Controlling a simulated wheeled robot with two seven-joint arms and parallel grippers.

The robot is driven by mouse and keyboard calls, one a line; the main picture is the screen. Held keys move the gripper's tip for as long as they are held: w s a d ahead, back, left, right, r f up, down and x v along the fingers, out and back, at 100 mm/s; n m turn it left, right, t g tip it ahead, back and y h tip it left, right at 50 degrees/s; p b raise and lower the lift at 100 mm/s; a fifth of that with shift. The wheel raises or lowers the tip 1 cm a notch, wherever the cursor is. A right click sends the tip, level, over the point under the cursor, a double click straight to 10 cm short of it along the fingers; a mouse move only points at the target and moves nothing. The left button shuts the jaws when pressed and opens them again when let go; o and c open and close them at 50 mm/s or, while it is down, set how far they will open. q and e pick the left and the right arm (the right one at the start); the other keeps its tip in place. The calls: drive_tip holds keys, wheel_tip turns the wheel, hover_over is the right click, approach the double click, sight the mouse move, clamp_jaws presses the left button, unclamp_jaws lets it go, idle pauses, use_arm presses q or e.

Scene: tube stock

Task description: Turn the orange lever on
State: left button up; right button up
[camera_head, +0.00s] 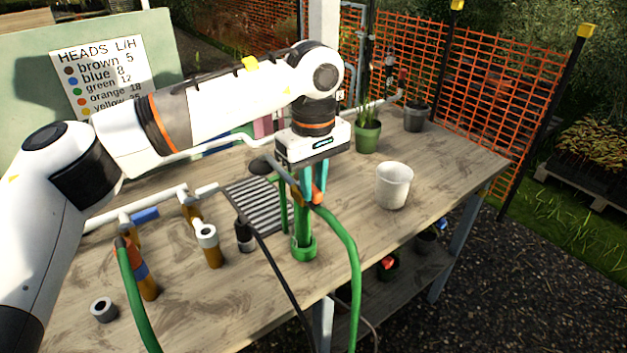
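The orange lever (318,196) is a small piece on top of the green upright fitting (303,246) near the bench's front edge. A green hose leads off from it. My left gripper (313,192) points down over it with two teal fingers a little apart. The fingertips overlap the lever in this view and partly hide it. I cannot tell whether they touch or pinch it, nor which way the lever is turned. My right gripper is not in view.
Brown standpipes (212,255) and a grey ring (104,310) are on the left of the wooden bench (440,185). A white pot (394,186) stands to the right, with a plant pot (367,137) behind. A dark cable crosses the front.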

use_arm(q)
clamp_jaws()
drive_tip(key=shift+w+d+n, duration=0.15)
drive_tip(key=shift+w+n, duration=0.7)
drive_tip(key=shift+n, duration=2.1)
drive_tip(key=shift+w+d+n, duration=0.1)
drive_tip(key=shift+w+n, duration=0.75)
drive_tip(key=shift+n, duration=2.15)
drive_tip(key=shift+w+d+n, duration=0.15)
drive_tip(key=shift+w+n, duration=0.7)
drive_tip(key=shift+n, duration=2.1)
drive_tip(key=o, duration=0.5)
unclamp_jaws()
